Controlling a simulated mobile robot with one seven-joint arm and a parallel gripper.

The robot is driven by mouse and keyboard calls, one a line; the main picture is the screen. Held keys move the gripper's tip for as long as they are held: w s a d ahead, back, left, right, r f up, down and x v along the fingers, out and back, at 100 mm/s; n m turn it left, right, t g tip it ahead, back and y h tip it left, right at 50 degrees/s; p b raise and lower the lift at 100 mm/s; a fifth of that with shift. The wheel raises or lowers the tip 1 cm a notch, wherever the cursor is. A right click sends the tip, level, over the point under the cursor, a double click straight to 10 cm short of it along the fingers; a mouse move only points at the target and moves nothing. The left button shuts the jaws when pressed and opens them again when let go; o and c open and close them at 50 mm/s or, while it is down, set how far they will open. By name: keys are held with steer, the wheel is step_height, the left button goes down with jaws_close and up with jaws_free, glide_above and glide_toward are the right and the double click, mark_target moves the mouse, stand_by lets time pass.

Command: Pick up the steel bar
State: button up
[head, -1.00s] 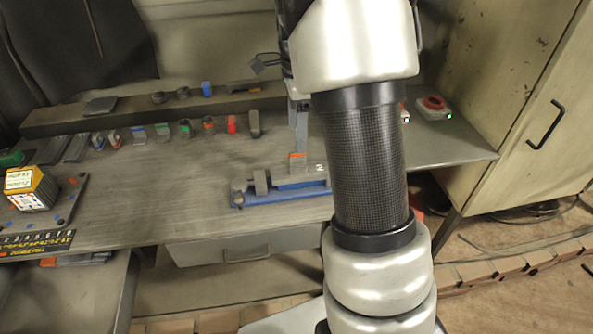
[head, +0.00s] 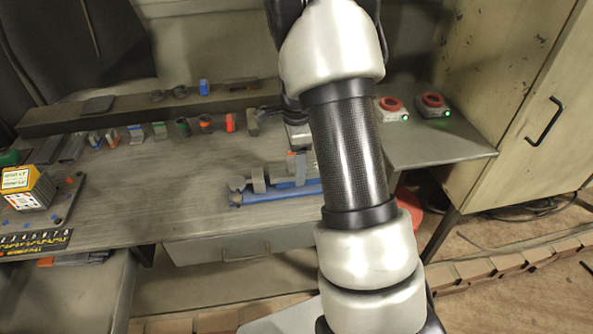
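I cannot tell for certain which piece is the steel bar. Grey bar-like pieces (head: 73,147) lie at the left of the bench. Another grey piece (head: 290,180) lies along a blue fixture (head: 262,198) at the middle front. My gripper (head: 298,148) points down over the right part of this fixture, just above or at a small upright piece with an orange mark (head: 296,160). My forearm covers the fixture's right end. The fingers are too small and too hidden to show whether they are open, or whether they touch anything.
A row of small coloured pieces (head: 182,128) stands along the bench before a raised ledge (head: 140,116). A yellow box (head: 28,188) stands left. A cabinet (head: 520,110) bounds the right. The bench's left middle is clear.

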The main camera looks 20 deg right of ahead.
steer(key=shift+c, duration=0.2)
steer(key=c, duration=1.4)
steer(key=shift+r, duration=0.1)
steer(key=shift+c, duration=0.2)
steer(key=shift+w+r, duration=0.1)
steer(key=shift+r, duration=0.35)
step_height(320, 180, up, 9)
steer(key=shift+p, duration=0.4)
steer(key=shift+a, duration=0.1)
